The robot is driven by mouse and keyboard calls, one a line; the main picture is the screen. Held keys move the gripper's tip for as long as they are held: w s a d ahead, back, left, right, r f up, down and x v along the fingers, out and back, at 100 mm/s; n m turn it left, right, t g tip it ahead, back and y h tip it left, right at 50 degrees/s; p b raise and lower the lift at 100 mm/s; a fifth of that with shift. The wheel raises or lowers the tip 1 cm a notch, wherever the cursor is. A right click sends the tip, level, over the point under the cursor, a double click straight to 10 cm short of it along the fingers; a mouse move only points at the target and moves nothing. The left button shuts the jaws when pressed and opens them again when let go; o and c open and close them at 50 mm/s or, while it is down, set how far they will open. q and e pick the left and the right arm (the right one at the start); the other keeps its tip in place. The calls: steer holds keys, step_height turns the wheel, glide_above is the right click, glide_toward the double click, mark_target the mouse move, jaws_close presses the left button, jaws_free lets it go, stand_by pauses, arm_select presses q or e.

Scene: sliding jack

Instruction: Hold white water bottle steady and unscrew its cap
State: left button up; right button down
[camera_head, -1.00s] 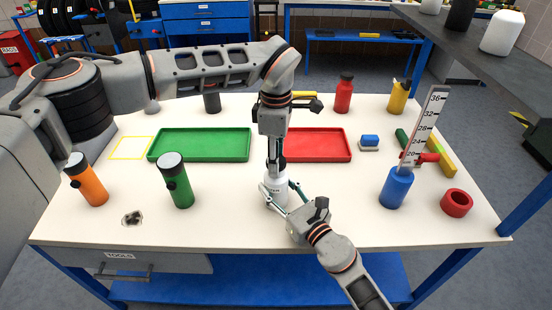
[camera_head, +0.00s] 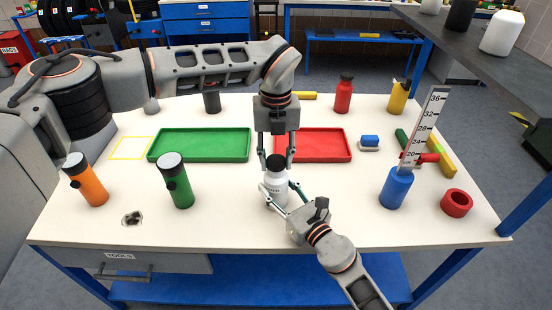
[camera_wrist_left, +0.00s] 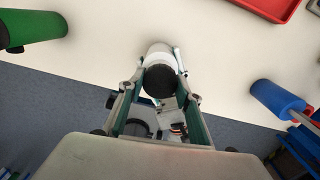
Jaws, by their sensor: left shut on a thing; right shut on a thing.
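The white water bottle (camera_head: 275,190) stands upright at the table's front middle, with its black cap (camera_head: 276,163) on top. My left gripper (camera_head: 277,160) points straight down from above, with a finger on each side of the cap, and is shut on it. The left wrist view looks down on the cap (camera_wrist_left: 160,80) between the fingers, with part of the white bottle (camera_wrist_left: 158,52) beyond. My right gripper (camera_head: 279,197) reaches in from the front right and is shut on the bottle's body. Its fingers partly hide the lower bottle.
A green tray (camera_head: 205,158) and a red tray (camera_head: 345,157) lie behind the bottle. A green flashlight (camera_head: 178,183) stands to the left. A blue bottle (camera_head: 396,188) and red ring (camera_head: 457,203) are to the right. The table's front edge is close.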

arm_select(q)
steer(key=n, duration=0.5)
steer(key=shift+n, duration=0.4)
steer(key=n, duration=1.1)
steer(key=shift+r, duration=0.2)
steer(key=shift+r, duration=0.95)
steer(key=shift+r, duration=0.1)
